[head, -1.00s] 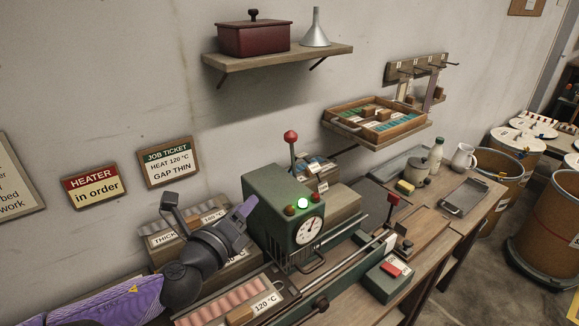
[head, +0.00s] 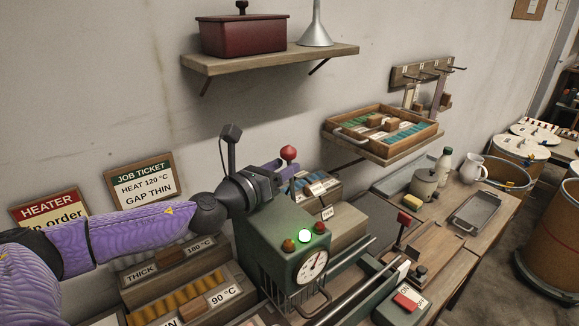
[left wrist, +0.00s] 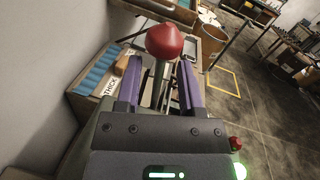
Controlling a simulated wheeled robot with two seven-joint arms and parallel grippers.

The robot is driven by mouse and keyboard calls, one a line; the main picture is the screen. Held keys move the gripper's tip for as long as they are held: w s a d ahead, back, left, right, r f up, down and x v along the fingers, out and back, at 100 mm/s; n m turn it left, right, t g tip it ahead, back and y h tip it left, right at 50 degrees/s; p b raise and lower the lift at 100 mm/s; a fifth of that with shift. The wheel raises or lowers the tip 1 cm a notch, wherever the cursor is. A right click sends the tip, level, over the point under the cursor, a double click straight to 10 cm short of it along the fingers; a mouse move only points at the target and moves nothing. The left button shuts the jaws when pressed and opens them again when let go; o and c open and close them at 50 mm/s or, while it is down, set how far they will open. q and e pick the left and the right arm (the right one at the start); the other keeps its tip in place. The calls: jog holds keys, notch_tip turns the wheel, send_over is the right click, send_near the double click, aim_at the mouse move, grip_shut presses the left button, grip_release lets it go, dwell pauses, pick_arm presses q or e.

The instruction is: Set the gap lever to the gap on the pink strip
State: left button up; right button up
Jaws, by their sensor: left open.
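A lever with a red knob (head: 289,153) stands upright on top of the green machine (head: 285,235). It also shows in the left wrist view (left wrist: 165,41). My left gripper (head: 284,170) is at this lever, just below the knob. In the left wrist view its purple fingers (left wrist: 160,72) are open, one on each side of the lever's shaft; I cannot tell whether either touches it. The job ticket (head: 142,185) reads "HEAT 120 °C" and "GAP THIN". The pink strips do not show now. My right gripper is not in view.
A round dial (head: 312,266) and a green lamp (head: 305,236) are on the machine's front. A box of yellow strips (head: 180,303) marked 90 °C stands at lower left. A second red-topped lever (head: 402,229) stands to the right. A wall shelf (head: 270,61) hangs above.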

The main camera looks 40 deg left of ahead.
pick_arm(q)
jog(key=shift+w+a+r+p, duration=0.1)
jog(key=shift+w+p, duration=0.2)
jog(key=shift+w, duration=0.85)
grip_shut()
dwell(0.7)
